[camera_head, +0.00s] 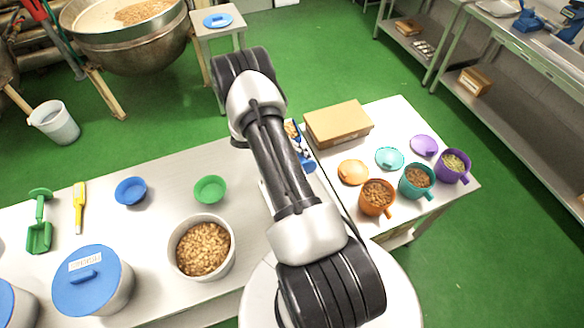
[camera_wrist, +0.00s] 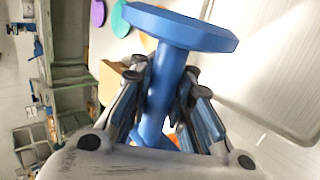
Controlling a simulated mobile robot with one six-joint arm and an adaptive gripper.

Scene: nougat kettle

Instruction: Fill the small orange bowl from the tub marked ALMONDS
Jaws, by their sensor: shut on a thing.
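My gripper (camera_wrist: 160,110) is shut on the handle of a blue scoop (camera_wrist: 190,28), whose wide grip end faces the wrist camera. In the head view the scoop (camera_head: 306,161) shows partly beside my arm, above the table's right part. Tan-brown pieces (camera_head: 291,130) show by its far end. An open white tub of nuts (camera_head: 232,262) stands left of my arm; its marking is not visible. The small orange bowl cannot be made out in the head view. A small orange patch shows behind the scoop handle in the wrist view, too little to identify.
A blue-lidded tub (camera_head: 120,290), blue bowl (camera_head: 131,191), green bowl (camera_head: 210,190), green scoop (camera_head: 39,237) and yellow tool (camera_head: 79,207) are at left. A tan box (camera_head: 338,123), an orange mug (camera_head: 375,209), other mugs and loose lids are at right.

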